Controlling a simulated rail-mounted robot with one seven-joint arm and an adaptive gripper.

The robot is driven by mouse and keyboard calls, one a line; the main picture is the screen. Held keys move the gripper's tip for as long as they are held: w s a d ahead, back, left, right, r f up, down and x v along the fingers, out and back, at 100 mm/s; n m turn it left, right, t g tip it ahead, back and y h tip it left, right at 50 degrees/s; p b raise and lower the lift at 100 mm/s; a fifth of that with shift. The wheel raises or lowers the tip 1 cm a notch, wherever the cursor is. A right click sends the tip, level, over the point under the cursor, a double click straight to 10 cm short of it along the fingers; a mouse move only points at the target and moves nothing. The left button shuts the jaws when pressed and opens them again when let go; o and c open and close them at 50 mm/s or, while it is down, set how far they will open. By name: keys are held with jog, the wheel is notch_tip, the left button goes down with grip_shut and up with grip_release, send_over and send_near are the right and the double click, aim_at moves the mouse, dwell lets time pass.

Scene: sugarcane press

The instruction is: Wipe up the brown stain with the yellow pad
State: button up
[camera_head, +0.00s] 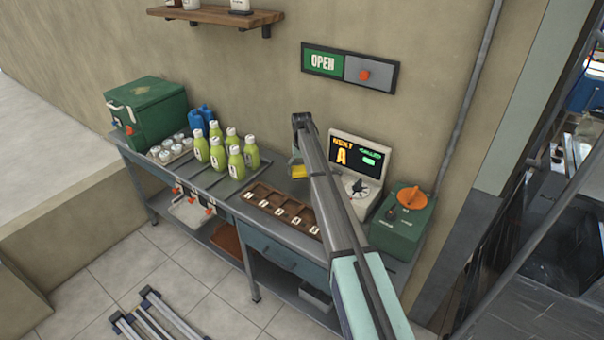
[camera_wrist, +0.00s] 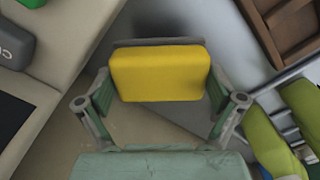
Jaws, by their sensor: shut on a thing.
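The yellow pad (camera_wrist: 160,73) is between the fingers of my gripper (camera_wrist: 160,100) in the wrist view, and the gripper is shut on it. In the head view a small part of the yellow pad (camera_head: 299,172) shows beside my gripper (camera_head: 297,160), above the metal counter (camera_head: 265,177) and left of the screen device. I cannot tell whether the pad touches the counter. I see no brown stain in either view; my arm and the pad hide part of the counter.
The screen device (camera_head: 357,157) and a green box with an orange knob (camera_head: 402,222) stand to the right. A brown compartment tray (camera_head: 282,212) lies in front. Several green bottles (camera_head: 235,163) stand left. The wall (camera_head: 270,100) is close behind.

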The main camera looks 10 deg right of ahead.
jog(key=shift+r+p, duration=0.5)
jog(key=shift+r, duration=1.25)
